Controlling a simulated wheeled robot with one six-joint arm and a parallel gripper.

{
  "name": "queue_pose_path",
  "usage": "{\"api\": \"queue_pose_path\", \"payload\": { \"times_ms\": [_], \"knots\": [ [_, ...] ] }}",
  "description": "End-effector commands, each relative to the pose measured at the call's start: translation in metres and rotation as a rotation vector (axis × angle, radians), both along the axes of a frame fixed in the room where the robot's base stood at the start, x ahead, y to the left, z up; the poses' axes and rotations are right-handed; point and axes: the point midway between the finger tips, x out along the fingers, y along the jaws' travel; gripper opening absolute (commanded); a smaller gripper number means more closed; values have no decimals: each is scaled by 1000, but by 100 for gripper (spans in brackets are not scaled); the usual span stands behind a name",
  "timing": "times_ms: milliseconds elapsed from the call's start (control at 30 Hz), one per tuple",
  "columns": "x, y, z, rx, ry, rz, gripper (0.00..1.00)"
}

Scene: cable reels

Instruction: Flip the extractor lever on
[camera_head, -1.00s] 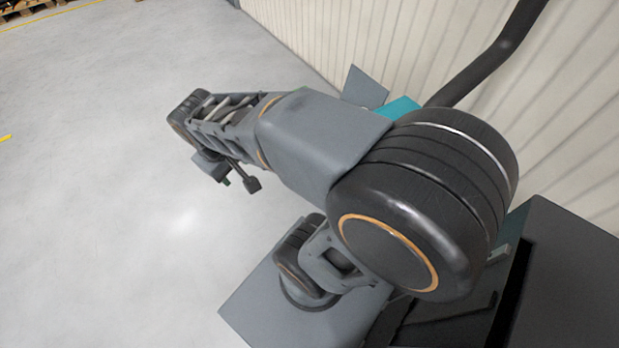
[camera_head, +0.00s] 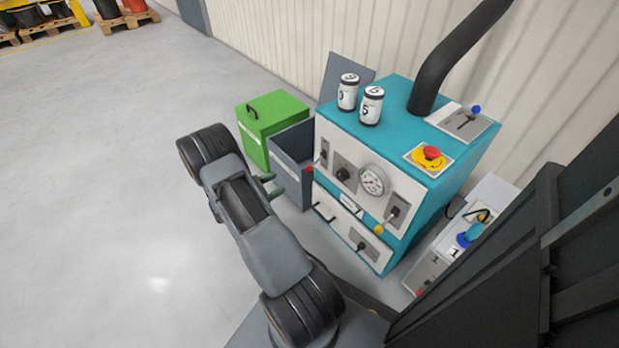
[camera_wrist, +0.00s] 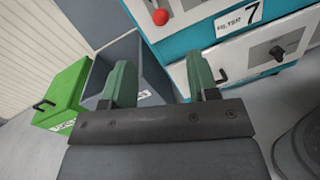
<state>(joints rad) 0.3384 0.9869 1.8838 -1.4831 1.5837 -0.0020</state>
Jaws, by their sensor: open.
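A teal machine (camera_head: 463,165) stands against the wall. It carries several levers: a blue-knobbed one (camera_head: 476,110) on a slotted top plate, a red-knobbed one (camera_head: 309,169) and a yellow-knobbed one (camera_head: 378,230) on its front. I cannot read which one is labelled extractor. In the wrist view the red knob (camera_wrist: 160,17) is beyond the fingers. My gripper (camera_wrist: 160,82) is open and empty, with green fingers. In the head view, the fingers of my gripper (camera_head: 270,185) show partly beside my arm, left of the machine's front.
A green bin (camera_head: 285,117) and a grey open bin (camera_head: 292,150) stand left of the machine. Two cans (camera_head: 360,98), a red mushroom button (camera_head: 432,153) and a black duct (camera_head: 450,58) are on its top.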

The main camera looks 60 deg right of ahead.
Motion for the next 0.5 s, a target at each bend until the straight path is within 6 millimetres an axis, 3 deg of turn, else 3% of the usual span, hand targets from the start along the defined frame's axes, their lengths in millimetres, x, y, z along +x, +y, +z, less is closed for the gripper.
{"api": "queue_pose_path", "payload": {
  "times_ms": [100,500],
  "knots": [
    [-4,-11,-9,-7,14,6,54],
    [-35,-78,-10,-7,13,4,54]
  ]
}}
